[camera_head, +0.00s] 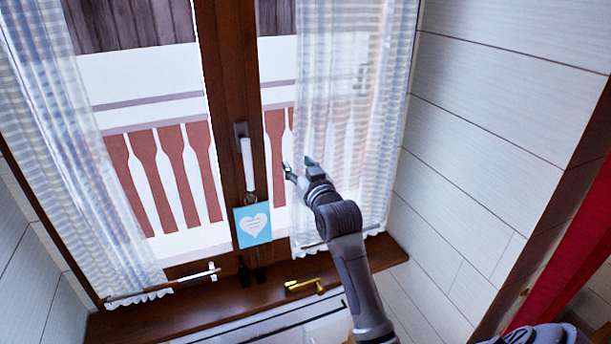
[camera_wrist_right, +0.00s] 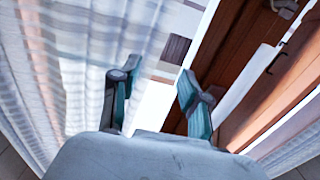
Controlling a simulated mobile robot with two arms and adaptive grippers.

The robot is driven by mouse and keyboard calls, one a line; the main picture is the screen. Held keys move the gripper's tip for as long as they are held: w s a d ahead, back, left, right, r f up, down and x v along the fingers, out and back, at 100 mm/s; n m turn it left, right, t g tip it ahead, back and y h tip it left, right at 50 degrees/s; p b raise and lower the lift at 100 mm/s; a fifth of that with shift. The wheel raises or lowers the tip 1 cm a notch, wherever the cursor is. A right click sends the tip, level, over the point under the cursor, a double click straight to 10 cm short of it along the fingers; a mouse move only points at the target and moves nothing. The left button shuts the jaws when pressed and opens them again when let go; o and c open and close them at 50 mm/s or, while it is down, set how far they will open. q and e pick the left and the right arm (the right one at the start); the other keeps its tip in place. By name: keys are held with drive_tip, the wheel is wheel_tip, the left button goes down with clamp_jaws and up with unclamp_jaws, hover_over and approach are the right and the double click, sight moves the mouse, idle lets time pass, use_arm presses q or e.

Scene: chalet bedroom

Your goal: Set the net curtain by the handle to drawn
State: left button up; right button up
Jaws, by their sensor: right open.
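A sheer net curtain (camera_head: 345,110) with pale horizontal bands hangs over the right window pane. A second net curtain (camera_head: 55,150) hangs gathered at the left side. The white window handle (camera_head: 248,165) points down on the brown middle post, between the curtains and nearer the right one. My right gripper (camera_head: 299,165) is open in front of the right curtain's handle-side edge, right of the handle. In the wrist view the right gripper (camera_wrist_right: 158,86) has its fingers apart with nothing visible between them; the curtain (camera_wrist_right: 65,60) fills the left. Whether a finger touches cloth is unclear. My left gripper is not visible.
A blue card with a white heart (camera_head: 252,224) hangs below the handle. The brown sill (camera_head: 190,308) carries a brass-coloured fitting (camera_head: 304,286) and small dark items (camera_head: 252,272). A plank wall (camera_head: 490,130) stands right, with red cloth (camera_head: 575,260) beyond.

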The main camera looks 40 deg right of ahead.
drive_tip(key=v, duration=0.5)
drive_tip(key=shift+s, duration=0.1)
drive_tip(key=shift+c, duration=0.3)
